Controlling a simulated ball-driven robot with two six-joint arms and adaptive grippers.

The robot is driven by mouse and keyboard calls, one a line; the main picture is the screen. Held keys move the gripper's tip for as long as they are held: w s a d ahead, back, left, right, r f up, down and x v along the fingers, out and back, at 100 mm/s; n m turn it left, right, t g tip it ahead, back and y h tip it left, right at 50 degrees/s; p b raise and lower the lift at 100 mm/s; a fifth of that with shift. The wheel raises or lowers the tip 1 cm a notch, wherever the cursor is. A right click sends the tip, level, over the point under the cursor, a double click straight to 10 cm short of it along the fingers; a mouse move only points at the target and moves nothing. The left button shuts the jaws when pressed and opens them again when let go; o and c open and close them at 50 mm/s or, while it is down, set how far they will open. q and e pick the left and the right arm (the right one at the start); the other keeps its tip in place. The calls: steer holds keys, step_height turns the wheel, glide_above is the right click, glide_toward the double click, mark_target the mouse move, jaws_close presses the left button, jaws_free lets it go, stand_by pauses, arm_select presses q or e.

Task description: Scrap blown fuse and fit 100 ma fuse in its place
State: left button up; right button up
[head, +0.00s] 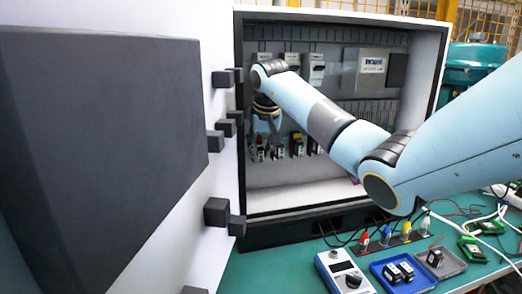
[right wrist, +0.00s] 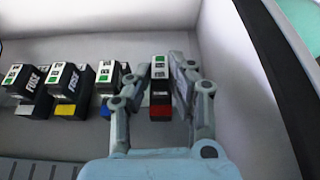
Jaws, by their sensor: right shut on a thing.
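In the right wrist view my right gripper (right wrist: 162,80) is shut on a black fuse module (right wrist: 160,90) with a green and white top and a red lower part. It is the rightmost of the row there. Three similar modules stand to its left: one with a blue part (right wrist: 109,85), one marked FUSE with a yellow part (right wrist: 72,88), and one with a white part (right wrist: 32,90). In the head view my right gripper (head: 266,122) is over the left end of this row (head: 280,150), inside the cabinet. I cannot tell whether the held module is seated. My left gripper is out of view.
A blue tray (head: 410,284) holds black modules (head: 398,272). A grey tray (head: 453,266) beside it holds one dark module (head: 435,258). A meter (head: 343,272) lies left of them on the green table. The cabinet (head: 440,70) walls and open door (head: 100,130) bound the arm.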

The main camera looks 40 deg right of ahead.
steer(key=shift+w+d+b, duration=0.2)
steer(key=shift+w+b, duration=0.1)
steer(key=shift+b, duration=0.95)
stand_by(1.2)
steer(key=shift+w+r+b, duration=0.1)
steer(key=shift+r+b, duration=0.1)
steer(key=shift+b, duration=0.2)
stand_by(1.0)
steer(key=o, duration=1.3)
steer(key=shift+f, duration=0.15)
steer(key=shift+c, duration=0.2)
steer(key=p+v, duration=0.6)
steer(key=v, duration=0.1)
steer(key=shift+p, duration=0.3)
steer(key=shift+f, duration=0.1)
